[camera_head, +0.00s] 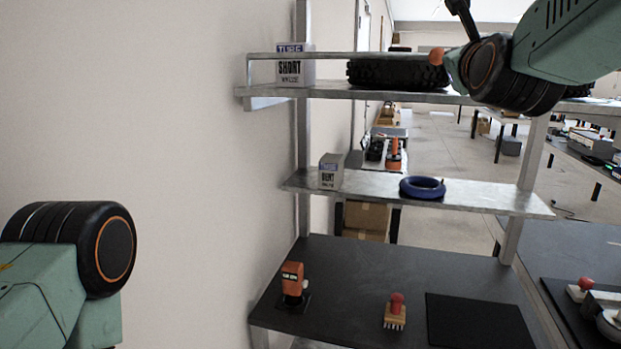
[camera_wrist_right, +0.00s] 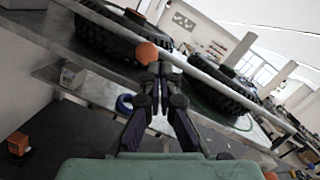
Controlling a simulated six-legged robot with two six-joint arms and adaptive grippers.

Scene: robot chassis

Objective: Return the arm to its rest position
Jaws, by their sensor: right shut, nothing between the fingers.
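The rack's top shelf (camera_head: 400,91) holds a box (camera_head: 295,68) and a black tyre (camera_head: 395,72). The middle shelf (camera_head: 470,194) holds a small box (camera_head: 330,172) and a blue ring (camera_head: 422,188). Below, an orange tool (camera_head: 292,280) and a brush (camera_head: 396,312) stand on a dark worktop (camera_head: 350,270).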

